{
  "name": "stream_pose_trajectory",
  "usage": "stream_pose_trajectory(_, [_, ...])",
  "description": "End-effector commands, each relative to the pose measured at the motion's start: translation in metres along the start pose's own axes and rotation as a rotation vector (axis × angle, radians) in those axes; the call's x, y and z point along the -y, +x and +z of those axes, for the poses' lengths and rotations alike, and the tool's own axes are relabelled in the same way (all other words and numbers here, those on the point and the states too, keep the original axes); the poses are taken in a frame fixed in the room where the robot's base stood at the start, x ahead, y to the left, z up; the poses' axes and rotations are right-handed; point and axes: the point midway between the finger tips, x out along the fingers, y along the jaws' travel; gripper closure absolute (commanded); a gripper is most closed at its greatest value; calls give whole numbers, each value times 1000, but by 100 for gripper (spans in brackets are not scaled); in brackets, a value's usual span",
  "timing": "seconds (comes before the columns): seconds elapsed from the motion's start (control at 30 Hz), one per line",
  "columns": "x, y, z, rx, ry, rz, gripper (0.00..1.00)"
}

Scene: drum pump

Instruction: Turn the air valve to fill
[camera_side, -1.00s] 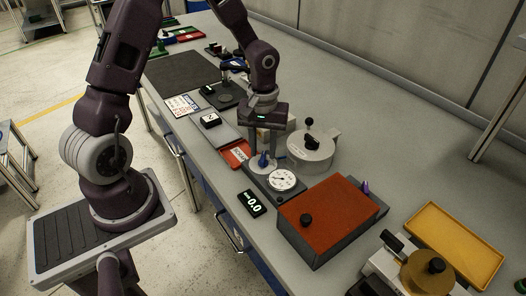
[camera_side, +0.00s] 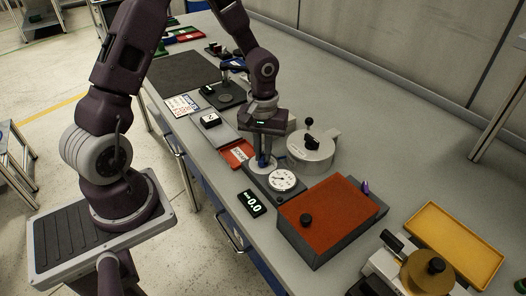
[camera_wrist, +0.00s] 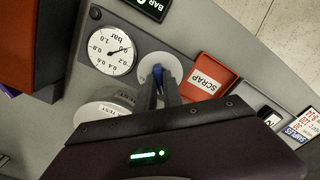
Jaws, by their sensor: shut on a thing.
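The air valve is a blue handle on a pale round base; in the wrist view the blue handle (camera_wrist: 158,72) sits between my fingertips. In the side view my gripper (camera_side: 264,163) points down at the valve, and its fingers hide most of the blue. My gripper (camera_wrist: 159,80) is shut on the blue handle. A round white gauge (camera_side: 282,180) marked in bar is beside the valve on the same dark plate; it also shows in the wrist view (camera_wrist: 111,51). A small black display (camera_side: 252,203) in front reads 0.0.
A red SCRAP tray (camera_side: 236,154) lies left of the valve. A round grey drum (camera_side: 311,153) with a black knob stands close behind it. A box with a rust-red top (camera_side: 329,213) and a yellow tray (camera_side: 455,245) are to the right.

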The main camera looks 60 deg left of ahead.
Motion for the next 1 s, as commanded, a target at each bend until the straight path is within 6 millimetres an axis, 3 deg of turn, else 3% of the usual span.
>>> stream_pose_trajectory(1.0, [0,-1,0,-1,889,0,100])
